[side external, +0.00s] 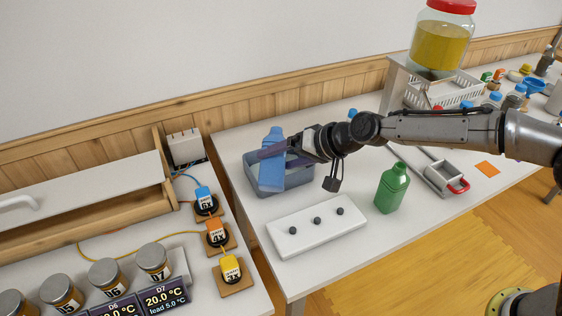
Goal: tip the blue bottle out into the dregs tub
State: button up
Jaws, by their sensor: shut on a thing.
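The blue bottle (270,176) is held at the left end of my arm, over the grey-blue tub (301,180) near the table's left back corner. The bottle leans slightly, and its lower part overlaps the tub's opening in the picture. The tub's contents are mostly hidden.
A green bottle (391,188) stands right of a white board with black knobs (290,236). A grey holder with a red handle (444,179) lies further right. A large yellow jar (440,45) stands at the back. Left, a separate bench holds labelled jars (154,262) and coloured plugs (217,233).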

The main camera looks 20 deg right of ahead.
aim_at(280, 171)
jog(key=shift+s+a+r+n+t, duration=0.3)
jog(key=shift+s+r+n+t, duration=0.1)
jog(key=shift+t, duration=0.4)
jog(key=shift+s+a+r+n+t+h, duration=0.3)
jog(key=shift+s+r+n+t, duration=0.2)
jog(key=shift+t, duration=0.2)
jog(key=shift+s+a+r+n+t+h, duration=0.25)
jog(key=shift+s+r+n+t, duration=0.2)
jog(key=shift+t, duration=0.25)
jog(key=s+r+n+t, duration=0.1)
jog(key=s+a+n+t, duration=0.1)
jog(key=shift+r+t, duration=0.4)
jog(key=shift+s+a+r+n+t, duration=0.2)
jog(key=shift+s+r+n+t, duration=0.15)
jog(key=shift+n+t, duration=0.2)
jog(key=shift+s+a+r+n+t, duration=0.25)
jog(key=shift+r+n+t, duration=0.15)
jog(key=shift+n+t, duration=0.15)
